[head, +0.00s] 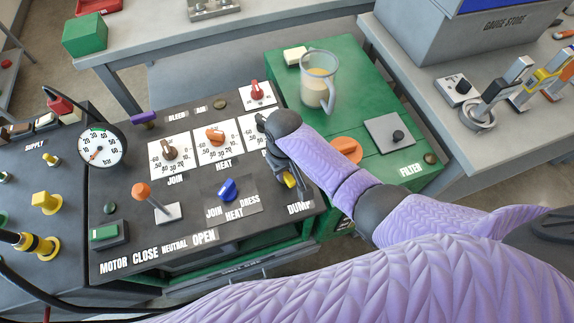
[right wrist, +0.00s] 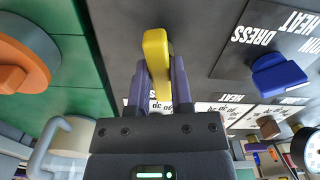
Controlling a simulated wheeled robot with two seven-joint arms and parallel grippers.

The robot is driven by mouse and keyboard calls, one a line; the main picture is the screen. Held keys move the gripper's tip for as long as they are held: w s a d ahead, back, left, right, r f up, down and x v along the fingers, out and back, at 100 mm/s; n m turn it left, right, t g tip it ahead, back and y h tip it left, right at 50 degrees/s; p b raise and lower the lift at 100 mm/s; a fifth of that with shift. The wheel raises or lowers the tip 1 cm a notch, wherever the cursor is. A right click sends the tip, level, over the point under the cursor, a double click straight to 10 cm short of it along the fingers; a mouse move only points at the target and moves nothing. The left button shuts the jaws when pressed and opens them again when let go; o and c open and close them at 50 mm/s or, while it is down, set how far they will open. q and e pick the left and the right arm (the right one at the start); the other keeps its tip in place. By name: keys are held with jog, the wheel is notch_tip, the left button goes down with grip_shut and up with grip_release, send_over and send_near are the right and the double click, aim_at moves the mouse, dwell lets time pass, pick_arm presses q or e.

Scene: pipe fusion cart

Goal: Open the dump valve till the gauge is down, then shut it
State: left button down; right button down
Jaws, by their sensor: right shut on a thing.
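The yellow dump valve handle (head: 290,181) stands at the right front of the black panel, above the word DUMP. My right gripper (head: 287,172) is shut on it, reaching down from above, and partly hides it. In the right wrist view the yellow handle (right wrist: 156,50) lies between the two fingers of the right gripper (right wrist: 159,88). The round white pressure gauge (head: 99,147) is at the panel's upper left. Its red needle points to the lower left, near the low end of the scale; the exact reading is too small to tell. My left gripper is out of view.
A blue selector knob (head: 228,189) sits left of the dump handle. An orange-knobbed lever (head: 143,192) stands further left. An orange knob (head: 346,150) and a clear jug (head: 318,80) are on the green cabinet (head: 285,60) at the right.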

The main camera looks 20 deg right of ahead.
jog(key=n, duration=0.1)
jog(key=n+p, duration=0.1)
jog(key=shift+w+a+r+n, duration=0.1)
jog(key=shift+a+r+n, duration=0.1)
jog(key=shift+r+n, duration=0.1)
jog(key=n+p, duration=0.1)
jog(key=n, duration=0.1)
jog(key=shift+n, duration=0.4)
jog(key=n, duration=0.2)
jog(key=shift+w+d+n, duration=0.3)
jog(key=shift+w, duration=0.05)
jog(key=n, duration=0.2)
jog(key=shift+n+p, duration=0.3)
jog(key=shift+n, duration=0.1)
jog(key=n, duration=0.3)
jog(key=shift+s+a+n, duration=0.1)
jog(key=shift+n, duration=0.6)
jog(key=shift+s+a, duration=0.1)
jog(key=shift+s+f, duration=0.1)
